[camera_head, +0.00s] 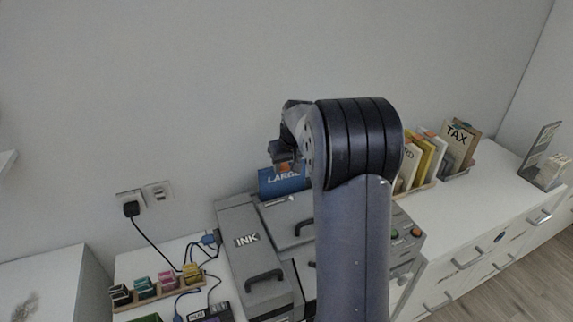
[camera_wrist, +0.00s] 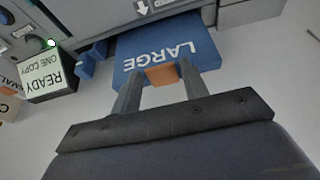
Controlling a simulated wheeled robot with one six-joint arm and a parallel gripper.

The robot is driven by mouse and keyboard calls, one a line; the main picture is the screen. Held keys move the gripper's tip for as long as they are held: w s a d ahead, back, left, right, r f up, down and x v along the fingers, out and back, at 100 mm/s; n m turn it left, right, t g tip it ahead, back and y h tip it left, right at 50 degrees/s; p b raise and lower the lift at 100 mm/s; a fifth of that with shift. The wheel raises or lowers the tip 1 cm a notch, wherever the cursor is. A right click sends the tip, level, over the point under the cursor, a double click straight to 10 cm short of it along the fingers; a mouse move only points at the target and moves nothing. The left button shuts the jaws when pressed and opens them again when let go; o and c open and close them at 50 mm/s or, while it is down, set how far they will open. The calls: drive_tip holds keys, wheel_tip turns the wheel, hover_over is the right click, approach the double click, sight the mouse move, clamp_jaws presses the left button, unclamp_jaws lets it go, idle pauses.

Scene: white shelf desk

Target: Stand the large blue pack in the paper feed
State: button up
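The large blue pack (camera_head: 279,184), marked LARGE, stands roughly upright at the back of the grey printer. Its lower part is hidden behind the printer's top. In the wrist view the pack (camera_wrist: 200,48) appears upside down, close against the grey machine, with an orange tab (camera_wrist: 161,75) on its edge. My gripper (camera_wrist: 162,72) has one finger on each side of this tab, seemingly closed on it. In the head view my gripper (camera_head: 284,164) is directly above the pack. The paper feed's opening cannot be made out.
A grey INK unit (camera_head: 246,240) with handles is left of my arm. A rack of coloured cartridges (camera_head: 155,287) and blue cables are farther left. Folders and a TAX file (camera_head: 458,140) stand right. A READY ONE COPY sign (camera_wrist: 48,75) is beside the machine.

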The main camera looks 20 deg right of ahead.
drive_tip(key=o, duration=0.3)
drive_tip(key=v, duration=1)
drive_tip(key=shift+s+r+b, duration=0.2)
drive_tip(key=shift+r+b, duration=0.15)
drive_tip(key=shift+b, duration=0.05)
drive_tip(key=p+x, duration=0.1)
drive_tip(key=x, duration=1)
drive_tip(key=shift+w+r+p, duration=0.1)
drive_tip(key=shift+r+p, duration=0.3)
drive_tip(key=shift+r, duration=0.25)
drive_tip(key=shift+r+p, duration=0.35)
drive_tip(key=shift+r, duration=0.3)
